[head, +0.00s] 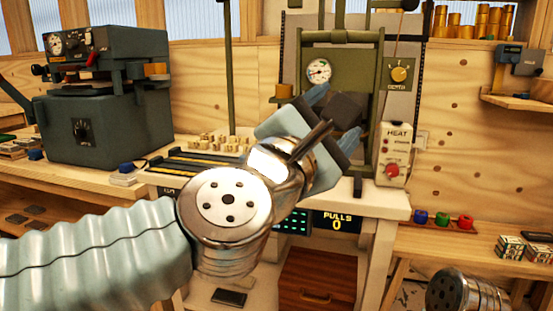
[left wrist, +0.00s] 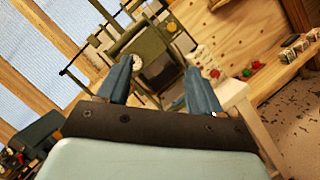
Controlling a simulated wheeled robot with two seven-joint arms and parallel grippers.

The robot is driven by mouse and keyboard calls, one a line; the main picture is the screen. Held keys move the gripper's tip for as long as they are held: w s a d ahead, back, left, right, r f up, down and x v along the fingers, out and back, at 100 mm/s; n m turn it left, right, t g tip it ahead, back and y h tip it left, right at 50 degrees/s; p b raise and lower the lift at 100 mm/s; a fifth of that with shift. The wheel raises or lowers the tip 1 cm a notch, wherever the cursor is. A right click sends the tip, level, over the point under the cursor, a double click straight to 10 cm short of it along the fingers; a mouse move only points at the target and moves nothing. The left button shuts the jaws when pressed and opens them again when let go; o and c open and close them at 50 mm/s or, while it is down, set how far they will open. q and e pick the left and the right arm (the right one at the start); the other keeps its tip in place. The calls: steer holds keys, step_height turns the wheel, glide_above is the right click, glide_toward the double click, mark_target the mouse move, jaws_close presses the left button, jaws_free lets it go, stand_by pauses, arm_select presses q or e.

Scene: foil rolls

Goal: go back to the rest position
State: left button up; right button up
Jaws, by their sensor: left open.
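My left arm reaches in from the left in the head view, and its gripper (head: 340,108) is in front of the green press (head: 340,52). Its two blue fingers are spread apart with nothing between them. In the left wrist view the fingers (left wrist: 158,68) are also apart and empty, with the press (left wrist: 150,48) behind them. The gripper and wrist hide the middle of the press. My right gripper is not in view; only a metal joint of my right arm shows at the bottom right of the head view.
Blue, green and red foil rolls (head: 443,219) stand on the right bench. Gold rolls (head: 480,22) sit on a high shelf. A HEAT box (head: 393,153) stands right of the press, and a grey machine (head: 105,90) stands on the left bench. The PULLS display (head: 337,221) reads 0.

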arm_select(q)
steer(key=w+f+m+g+y, duration=0.25)
steer(key=w+f, duration=0.35)
steer(key=f, duration=0.6)
steer(key=w+f+m+g+y, duration=0.1)
steer(key=w+f+m+y, duration=0.15)
steer(key=w+f, duration=0.65)
steer(key=s+a+f+m+g+y, duration=0.1)
steer(key=a+f+m+g, duration=0.3)
steer(key=f, duration=1.1)
steer(key=s+a+f+m+y, duration=0.1)
steer(key=a+f, duration=0.4)
steer(key=f, duration=1)
steer(key=s+a+f+m+g, duration=0.1)
steer(key=s+a+f+g, duration=0.15)
steer(key=f, duration=0.35)
steer(key=s+a+f+m+g, duration=0.1)
steer(key=s+a+f+m, duration=0.15)
steer(key=f, duration=0.45)
steer(key=s+a+f+m+g, duration=0.1)
steer(key=s+a+f+g, duration=0.1)
steer(key=s+f, duration=0.4)
steer(key=s+a+f+m+g, duration=0.2)
steer(key=s+f, duration=0.4)
steer(key=s, duration=0.6)
steer(key=shift+a+f+g, duration=0.25)
steer(key=shift+f+g, duration=0.15)
steer(key=shift+g, duration=0.3)
